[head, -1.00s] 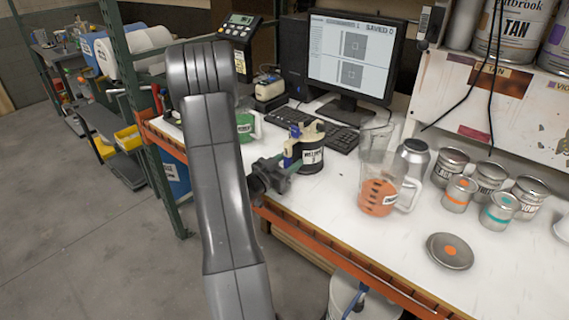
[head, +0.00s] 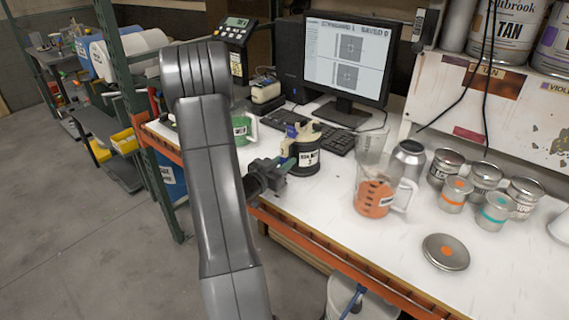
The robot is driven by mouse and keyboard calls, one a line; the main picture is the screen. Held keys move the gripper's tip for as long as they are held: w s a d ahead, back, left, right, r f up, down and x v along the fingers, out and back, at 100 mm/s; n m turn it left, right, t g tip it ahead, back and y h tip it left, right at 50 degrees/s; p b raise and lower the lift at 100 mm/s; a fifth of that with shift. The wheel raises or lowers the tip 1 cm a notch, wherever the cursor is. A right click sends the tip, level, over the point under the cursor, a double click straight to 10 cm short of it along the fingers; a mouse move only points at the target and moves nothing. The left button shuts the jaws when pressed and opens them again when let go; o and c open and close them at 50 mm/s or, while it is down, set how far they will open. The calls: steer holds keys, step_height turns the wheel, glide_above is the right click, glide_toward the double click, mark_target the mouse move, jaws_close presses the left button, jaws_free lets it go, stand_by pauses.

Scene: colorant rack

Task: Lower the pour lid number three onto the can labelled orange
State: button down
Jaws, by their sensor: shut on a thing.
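My gripper (head: 284,163) is at the desk's near side, in front of the keyboard. It is shut at the left side of a black and cream piece (head: 305,152). This piece has a white label that seems to end in a 3, and I take it for the pour lid. The gripped spot is partly hidden. A small metal can (head: 454,194) with an orange band and an orange dot on top stands to the right on the desk, apart from my gripper. Its label is too small to read.
A measuring jug (head: 372,197) with orange contents stands between my gripper and the orange can. A teal-banded can (head: 496,210) and several grey cans stand close by. A round lid with an orange dot (head: 445,252) lies in front.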

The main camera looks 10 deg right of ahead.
mark_target(282, 149)
steer(key=shift+r, duration=0.2)
steer(key=shift+r+b, duration=0.95)
steer(key=shift+r, duration=1.45)
steer(key=shift+r+p, duration=2.7)
steer(key=shift+r, duration=0.6)
